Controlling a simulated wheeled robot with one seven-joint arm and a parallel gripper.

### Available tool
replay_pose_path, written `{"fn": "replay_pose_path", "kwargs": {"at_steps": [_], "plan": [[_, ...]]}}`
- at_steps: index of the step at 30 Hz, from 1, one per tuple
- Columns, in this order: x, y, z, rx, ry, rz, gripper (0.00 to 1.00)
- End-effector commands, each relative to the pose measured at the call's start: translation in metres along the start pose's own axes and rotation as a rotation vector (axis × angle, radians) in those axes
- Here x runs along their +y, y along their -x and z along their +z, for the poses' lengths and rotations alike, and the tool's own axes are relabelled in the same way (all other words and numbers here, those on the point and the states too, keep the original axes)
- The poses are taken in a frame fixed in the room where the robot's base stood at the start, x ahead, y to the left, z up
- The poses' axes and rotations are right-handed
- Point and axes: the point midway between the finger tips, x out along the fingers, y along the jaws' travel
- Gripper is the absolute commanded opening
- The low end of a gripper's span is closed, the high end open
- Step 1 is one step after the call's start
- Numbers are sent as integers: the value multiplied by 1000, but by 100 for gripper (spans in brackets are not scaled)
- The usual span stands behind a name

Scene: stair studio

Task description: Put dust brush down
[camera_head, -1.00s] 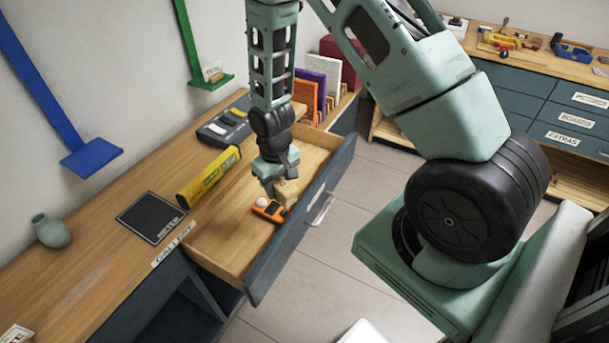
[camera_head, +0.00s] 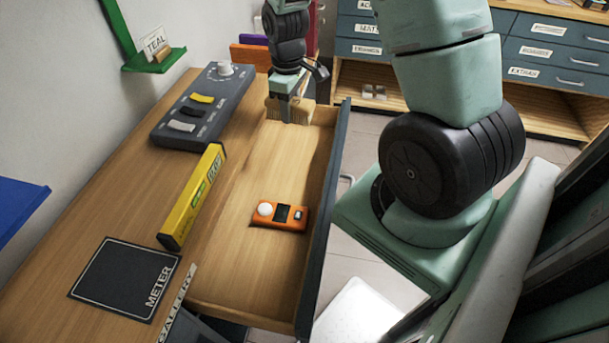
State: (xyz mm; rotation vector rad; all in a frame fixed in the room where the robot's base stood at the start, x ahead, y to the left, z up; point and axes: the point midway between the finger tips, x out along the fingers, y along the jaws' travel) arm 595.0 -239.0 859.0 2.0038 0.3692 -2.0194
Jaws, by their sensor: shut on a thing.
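My gripper (camera_head: 290,98) is at the far end of the open drawer (camera_head: 225,278). It is shut on the dust brush (camera_head: 301,114), a light wooden brush with pale bristles, which hangs bristles down. The brush is at the drawer's far end; I cannot tell whether it touches the drawer floor. The gripper fingers hide part of the brush.
An orange meter (camera_head: 279,215) with a white dome lies in the drawer's middle. A yellow level (camera_head: 192,197) lies along the counter edge beside the drawer. A grey switch panel (camera_head: 203,107) and a black METER mat (camera_head: 125,279) are on the counter. The drawer's near floor is clear.

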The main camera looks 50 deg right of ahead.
Motion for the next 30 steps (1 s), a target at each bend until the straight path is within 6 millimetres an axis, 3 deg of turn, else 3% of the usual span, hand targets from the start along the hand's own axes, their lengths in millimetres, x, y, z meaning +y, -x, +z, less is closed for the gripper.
{"fn": "replay_pose_path", "kwargs": {"at_steps": [1,3,7,17,24,30], "plan": [[12,-16,9,7,29,2,11],[22,-20,21,8,85,-2,11],[28,-42,31,9,144,-11,11],[28,-85,32,9,157,-12,11],[28,-127,32,8,157,-13,11],[28,-142,31,10,157,-11,11]]}}
